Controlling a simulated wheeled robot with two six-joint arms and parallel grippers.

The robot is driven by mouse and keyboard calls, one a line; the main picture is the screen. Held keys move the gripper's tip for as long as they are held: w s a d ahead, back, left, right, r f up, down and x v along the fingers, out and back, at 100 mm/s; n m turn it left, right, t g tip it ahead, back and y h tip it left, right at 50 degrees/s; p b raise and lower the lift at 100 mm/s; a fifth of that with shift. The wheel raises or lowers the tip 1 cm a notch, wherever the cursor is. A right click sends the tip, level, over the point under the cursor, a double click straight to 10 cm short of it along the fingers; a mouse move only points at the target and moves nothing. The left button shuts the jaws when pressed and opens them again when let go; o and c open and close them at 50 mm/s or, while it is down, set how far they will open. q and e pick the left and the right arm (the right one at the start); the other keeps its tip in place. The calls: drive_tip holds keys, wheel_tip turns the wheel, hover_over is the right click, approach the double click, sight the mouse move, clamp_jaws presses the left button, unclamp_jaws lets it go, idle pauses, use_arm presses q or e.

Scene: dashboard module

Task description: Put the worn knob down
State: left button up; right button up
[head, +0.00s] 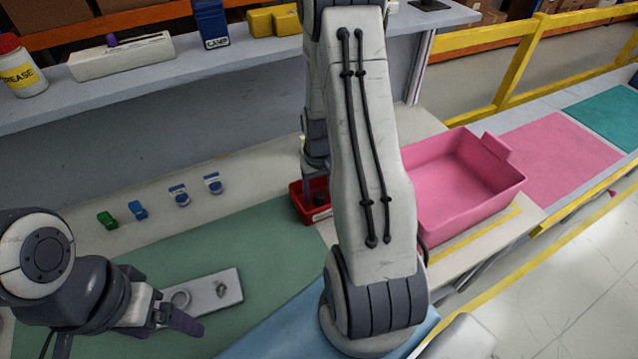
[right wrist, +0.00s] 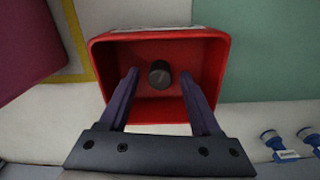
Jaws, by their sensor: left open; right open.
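The worn knob, a small dark cylinder (right wrist: 160,73), is inside a red bin (right wrist: 205,45) in the right wrist view. It appears to rest on the bin floor. My right gripper (right wrist: 159,76) is open above the bin, one finger on each side of the knob with gaps between. In the head view the red bin (head: 297,197) is partly hidden by my right arm, and the knob shows only as a dark shape. My left gripper (head: 178,308) is open beside a grey panel (head: 228,285) that bears a ring and a small metal part.
A pink bin (head: 465,180) stands right of my right arm. Several small blue and green parts (head: 138,210) lie in a row at the left. A shelf (head: 120,85) with a jar (head: 22,68) and boxes runs along the back. The green mat (head: 200,250) has free room.

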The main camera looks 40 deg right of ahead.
sight(319, 195)
wheel_tip(319, 195, up, 13)
drive_tip(key=shift+f+b, duration=0.15)
drive_tip(key=shift+b, duration=0.25)
drive_tip(key=s+a+r+n, duration=0.1)
drive_tip(key=a+r+n, duration=0.15)
drive_tip(key=a, duration=0.65)
drive_tip(key=s+a+r+n, duration=0.1)
drive_tip(key=a+r+n, duration=0.15)
drive_tip(key=a, duration=0.75)
drive_tip(key=s+a+r+n+y, duration=0.1)
drive_tip(key=s+a+n, duration=0.5)
drive_tip(key=s+a, duration=0.5)
drive_tip(key=s, duration=0.3)
drive_tip(key=shift+s+a+r+n, duration=0.15)
drive_tip(key=shift+s+a+n, duration=0.15)
drive_tip(key=shift+s+a, duration=0.05)
